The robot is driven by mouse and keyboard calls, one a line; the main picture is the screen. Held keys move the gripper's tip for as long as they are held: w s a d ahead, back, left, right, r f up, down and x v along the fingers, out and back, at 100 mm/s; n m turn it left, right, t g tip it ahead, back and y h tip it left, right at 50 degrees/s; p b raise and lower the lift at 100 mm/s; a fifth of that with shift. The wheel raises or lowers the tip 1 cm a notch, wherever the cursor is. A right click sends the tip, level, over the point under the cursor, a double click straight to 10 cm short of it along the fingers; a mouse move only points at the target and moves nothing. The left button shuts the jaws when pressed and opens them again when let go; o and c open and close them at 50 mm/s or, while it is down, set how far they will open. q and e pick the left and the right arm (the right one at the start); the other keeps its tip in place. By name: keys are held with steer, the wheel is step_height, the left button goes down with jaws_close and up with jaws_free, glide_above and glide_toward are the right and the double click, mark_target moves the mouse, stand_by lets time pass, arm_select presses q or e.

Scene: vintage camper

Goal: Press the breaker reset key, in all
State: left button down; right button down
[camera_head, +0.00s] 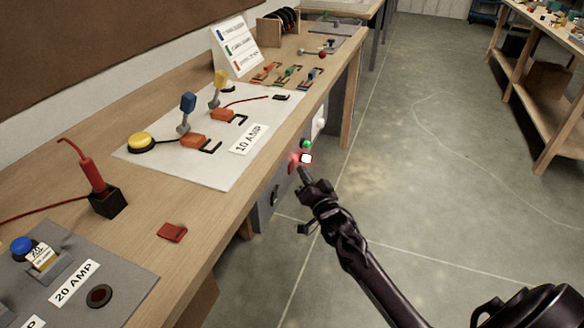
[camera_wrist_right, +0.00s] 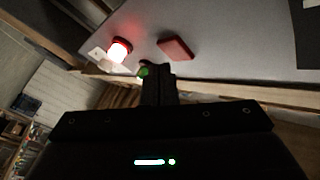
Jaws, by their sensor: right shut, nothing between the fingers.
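A red block-shaped key (camera_wrist_right: 175,47), which looks like the breaker reset key, sits on a grey panel (camera_wrist_right: 228,38) in the right wrist view. A lit red-white lamp (camera_wrist_right: 119,51) and a small green light (camera_wrist_right: 144,72) are beside it. In the head view the lamp (camera_head: 306,158) glows on the bench's front side, below the green light (camera_head: 307,144). The key (camera_head: 293,160) is small there, partly lost in the red glow. My right gripper (camera_head: 303,174) is shut and empty, its tips (camera_wrist_right: 158,72) close to the key; contact cannot be told. My left gripper is out of view.
The wooden bench top (camera_head: 215,225) holds a white board (camera_head: 210,170) marked 10 AMP and a grey board (camera_head: 125,265) marked 20 AMP. A loose red plate (camera_head: 172,232) lies between them. The floor (camera_head: 420,150) right of the bench is clear. Another table (camera_head: 530,80) stands at the far right.

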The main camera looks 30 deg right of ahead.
steer(key=shift+w+a, duration=0.25)
steer(key=shift+w, duration=0.05)
steer(key=shift+w+a, duration=0.25)
steer(key=shift+w, duration=0.05)
stand_by(0.8)
steer(key=shift+s+d, duration=0.1)
steer(key=shift+s, duration=0.05)
steer(key=shift+s+d+p, duration=0.35)
steer(key=shift+s+d, duration=0.05)
steer(key=shift+s, duration=0.1)
stand_by(0.4)
steer(key=s+d+p, duration=0.2)
steer(key=s+d, duration=0.1)
steer(key=shift+s+d, duration=0.15)
steer(key=shift+s, duration=0.25)
